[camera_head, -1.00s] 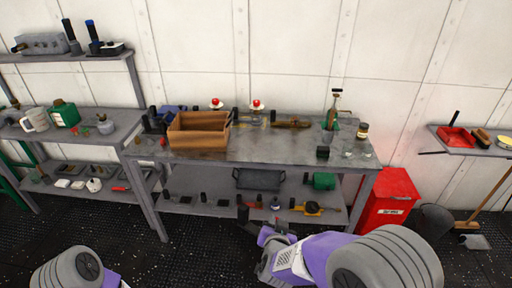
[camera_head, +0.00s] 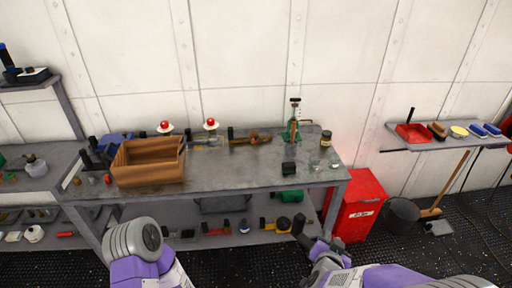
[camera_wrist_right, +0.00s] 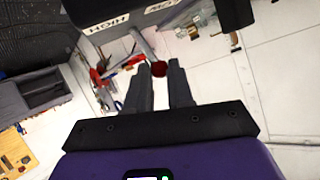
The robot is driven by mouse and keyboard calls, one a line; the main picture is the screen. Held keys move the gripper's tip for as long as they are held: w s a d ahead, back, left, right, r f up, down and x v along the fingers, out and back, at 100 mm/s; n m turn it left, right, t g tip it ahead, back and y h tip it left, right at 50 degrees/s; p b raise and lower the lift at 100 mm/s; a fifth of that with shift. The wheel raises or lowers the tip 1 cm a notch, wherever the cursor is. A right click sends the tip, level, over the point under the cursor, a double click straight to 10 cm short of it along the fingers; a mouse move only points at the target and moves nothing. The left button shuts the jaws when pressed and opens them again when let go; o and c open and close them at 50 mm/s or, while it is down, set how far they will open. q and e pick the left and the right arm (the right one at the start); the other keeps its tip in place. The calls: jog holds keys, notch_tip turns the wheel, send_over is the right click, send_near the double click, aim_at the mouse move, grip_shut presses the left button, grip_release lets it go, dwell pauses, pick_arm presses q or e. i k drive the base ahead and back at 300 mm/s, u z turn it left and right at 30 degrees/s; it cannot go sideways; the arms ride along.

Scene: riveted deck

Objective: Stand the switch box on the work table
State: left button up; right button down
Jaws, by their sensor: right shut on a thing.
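The switch box (camera_head: 298,226) is a dark block held in my right gripper (camera_head: 308,241), low in front of the work table's right end. In the right wrist view the black box (camera_wrist_right: 103,16) bears a white "HIGH" label, and a lever with a red knob (camera_wrist_right: 158,68) runs from it. My right fingers (camera_wrist_right: 163,82) are shut on that knob, with the box beyond the fingertips. The work table (camera_head: 235,172) is a grey bench with a bare stretch in the middle of its top. My left gripper is out of view; only its arm shows.
A wooden crate (camera_head: 150,182) stands at the table's left. Red-topped buttons (camera_head: 211,125), a green-based tool (camera_head: 293,132), a jar (camera_head: 326,138) and a small dark block (camera_head: 289,168) are on top. A red bin (camera_head: 358,207) stands right of the table. The lower shelf is cluttered.

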aim_at(239, 165)
jog(key=z, duration=0.1)
jog(key=i, duration=0.95)
jog(key=u, duration=0.45)
jog(key=i, duration=0.6)
jog(key=u, duration=0.05)
